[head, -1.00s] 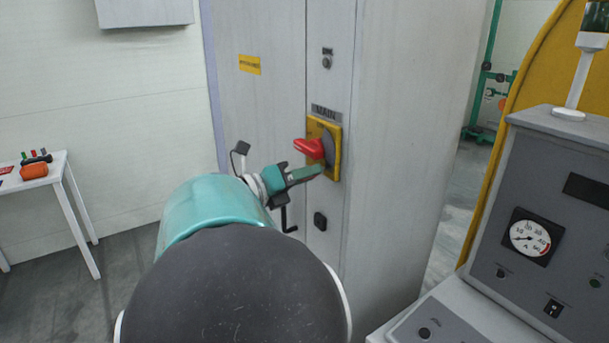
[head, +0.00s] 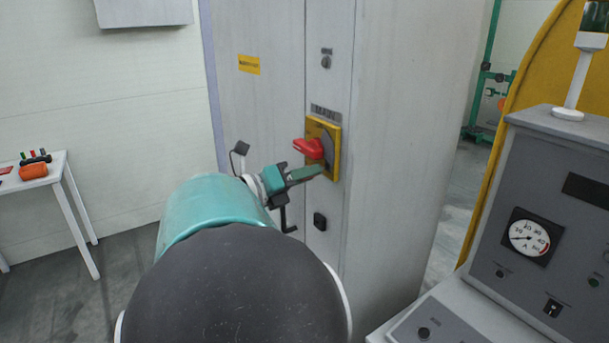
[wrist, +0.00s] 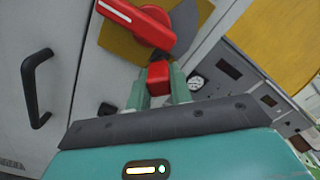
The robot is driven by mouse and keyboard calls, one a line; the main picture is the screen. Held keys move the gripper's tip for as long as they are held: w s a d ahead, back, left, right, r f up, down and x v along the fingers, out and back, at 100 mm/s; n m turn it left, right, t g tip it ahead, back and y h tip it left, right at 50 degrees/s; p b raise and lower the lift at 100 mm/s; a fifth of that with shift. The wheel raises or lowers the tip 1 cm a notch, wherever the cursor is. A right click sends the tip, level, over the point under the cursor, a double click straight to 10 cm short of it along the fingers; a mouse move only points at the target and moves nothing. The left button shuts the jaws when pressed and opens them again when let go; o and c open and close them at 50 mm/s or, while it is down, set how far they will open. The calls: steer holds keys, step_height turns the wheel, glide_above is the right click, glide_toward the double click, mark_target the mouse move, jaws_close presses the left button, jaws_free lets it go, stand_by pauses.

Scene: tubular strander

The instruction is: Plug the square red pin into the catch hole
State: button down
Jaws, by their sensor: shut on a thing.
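The square red pin (wrist: 159,78) is between the green fingertips of my gripper (wrist: 159,88) in the wrist view, and the fingers are shut on it. In the head view my gripper (head: 305,173) is at the lower part of the yellow switch plate (head: 334,165), just below the red handle (head: 309,148); the pin is hidden there. In the wrist view the red handle (wrist: 130,17) with a white mark lies just beyond the pin, on the yellow plate (wrist: 120,45). The catch hole cannot be made out. Whether the pin touches the switch cannot be told.
The switch, labelled MAIN, is on a tall grey cabinet (head: 410,130) with a black door handle (wrist: 33,85). A grey console (head: 550,200) with a gauge stands at the right. A white table (head: 50,170) with small items stands at the far left.

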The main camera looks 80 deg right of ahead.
steer(key=shift+x, duration=1.05)
steer(key=c, duration=1.2)
jaws_free()
steer(key=shift+o, duration=0.2)
steer(key=shift+w, duration=0.1)
steer(key=v, duration=1.3)
steer(key=shift+w+a, duration=0.25)
steer(key=shift+a, duration=0.05)
